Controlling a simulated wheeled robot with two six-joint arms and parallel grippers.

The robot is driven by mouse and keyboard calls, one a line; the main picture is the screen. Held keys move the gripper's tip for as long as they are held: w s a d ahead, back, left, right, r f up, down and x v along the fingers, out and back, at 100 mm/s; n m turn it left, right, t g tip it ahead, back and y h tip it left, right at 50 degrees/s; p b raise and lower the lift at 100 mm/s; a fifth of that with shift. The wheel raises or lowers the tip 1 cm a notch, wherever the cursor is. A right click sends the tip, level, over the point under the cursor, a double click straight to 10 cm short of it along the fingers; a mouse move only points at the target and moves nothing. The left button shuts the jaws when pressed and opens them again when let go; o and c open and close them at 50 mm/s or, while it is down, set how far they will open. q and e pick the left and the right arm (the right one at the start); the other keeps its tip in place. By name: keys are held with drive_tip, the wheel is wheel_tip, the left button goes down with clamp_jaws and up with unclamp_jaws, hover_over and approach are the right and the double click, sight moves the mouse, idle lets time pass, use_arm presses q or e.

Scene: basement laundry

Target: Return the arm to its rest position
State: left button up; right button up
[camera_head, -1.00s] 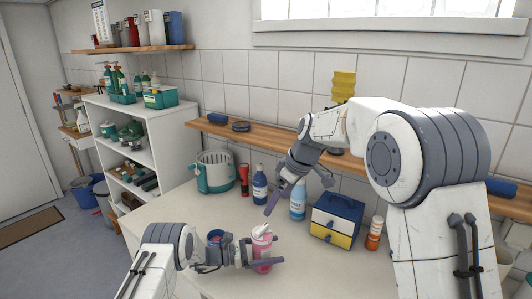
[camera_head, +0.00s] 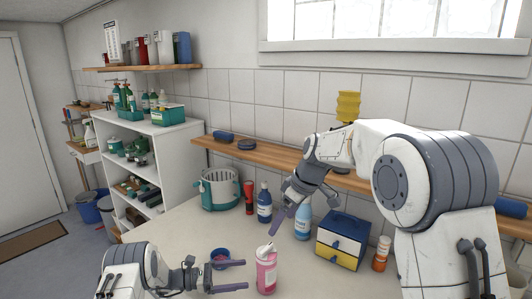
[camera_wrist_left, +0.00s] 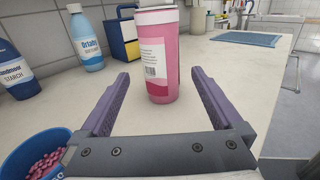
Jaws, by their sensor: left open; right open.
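My left gripper (camera_head: 245,275) is open and empty above the worktop, its two purple fingers pointing right. A pink bottle with a white top (camera_head: 267,272) stands upright just past the fingertips. My right gripper (camera_head: 292,214) is open and hangs over the back of the worktop, near a light blue bottle (camera_head: 303,224). One of its fingers is hard to make out.
A blue tub of pink pellets (camera_wrist_left: 30,155) is close beside the left gripper. A dark blue bottle (camera_head: 264,205), a red torch (camera_head: 249,198), a teal-white basket (camera_head: 219,190), a blue-yellow drawer box (camera_head: 340,243) and an orange bottle (camera_head: 381,255) stand along the worktop (camera_head: 185,237).

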sight(267, 248)
use_arm(q)
drive_tip(key=d, duration=0.4)
drive_tip(key=w+d, duration=0.1)
drive_tip(key=d, duration=0.7)
drive_tip(key=shift+w, duration=0.4)
drive_tip(key=shift+a, duration=0.1)
use_arm(e)
drive_tip(key=x, duration=0.9)
drive_tip(key=shift+a+f, duration=0.15)
drive_tip(key=shift+f, duration=0.15)
